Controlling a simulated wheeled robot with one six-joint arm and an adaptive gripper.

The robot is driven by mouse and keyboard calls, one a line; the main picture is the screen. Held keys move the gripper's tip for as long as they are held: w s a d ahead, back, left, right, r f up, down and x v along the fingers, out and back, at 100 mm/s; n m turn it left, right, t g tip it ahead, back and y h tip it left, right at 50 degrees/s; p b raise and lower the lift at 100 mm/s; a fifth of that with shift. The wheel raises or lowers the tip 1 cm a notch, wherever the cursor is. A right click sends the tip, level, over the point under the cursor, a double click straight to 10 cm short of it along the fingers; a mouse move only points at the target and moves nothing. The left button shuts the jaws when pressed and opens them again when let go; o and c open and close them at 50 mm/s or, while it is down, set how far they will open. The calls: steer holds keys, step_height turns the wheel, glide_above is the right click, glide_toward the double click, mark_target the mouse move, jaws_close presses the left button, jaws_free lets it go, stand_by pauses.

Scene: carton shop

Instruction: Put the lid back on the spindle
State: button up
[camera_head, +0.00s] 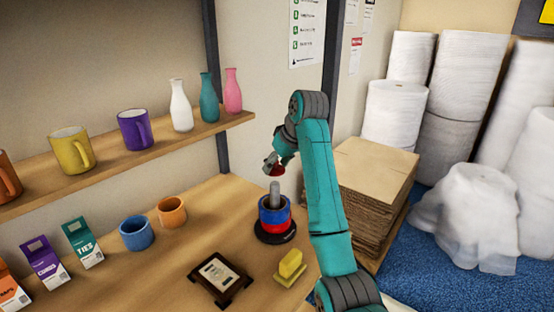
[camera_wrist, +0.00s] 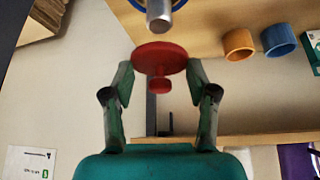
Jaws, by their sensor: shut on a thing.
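The spindle (camera_head: 275,188) is a grey upright post on a round black base (camera_head: 262,236). A blue ring (camera_head: 264,214) and a red ring below it sit around the post. My gripper (camera_head: 277,165) is shut on the red lid (camera_head: 276,171), just above the spindle's tip in the head view. In the wrist view the lid (camera_wrist: 160,56) is a red disc with a small knob facing my palm, between the two fingers (camera_wrist: 161,72). The spindle's rounded tip (camera_wrist: 159,22) shows just beyond the disc, apparently apart from it. The exact gap is unclear.
A yellow block on a stand (camera_head: 290,266) and a dark framed stand (camera_head: 220,278) are near the spindle. Blue (camera_head: 137,234) and orange (camera_head: 172,212) cups stand left. Above them a shelf (camera_head: 110,164) carries mugs and vases. Stacked cardboard (camera_head: 368,190) is right of the table.

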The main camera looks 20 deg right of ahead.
mark_target(279, 171)
steer(key=shift+f, duration=1.9)
steer(key=shift+f, duration=0.1)
stand_by(0.8)
steer(key=o, duration=1.3)
steer(key=shift+c, duration=0.2)
steer(key=shift+r, duration=3.5)
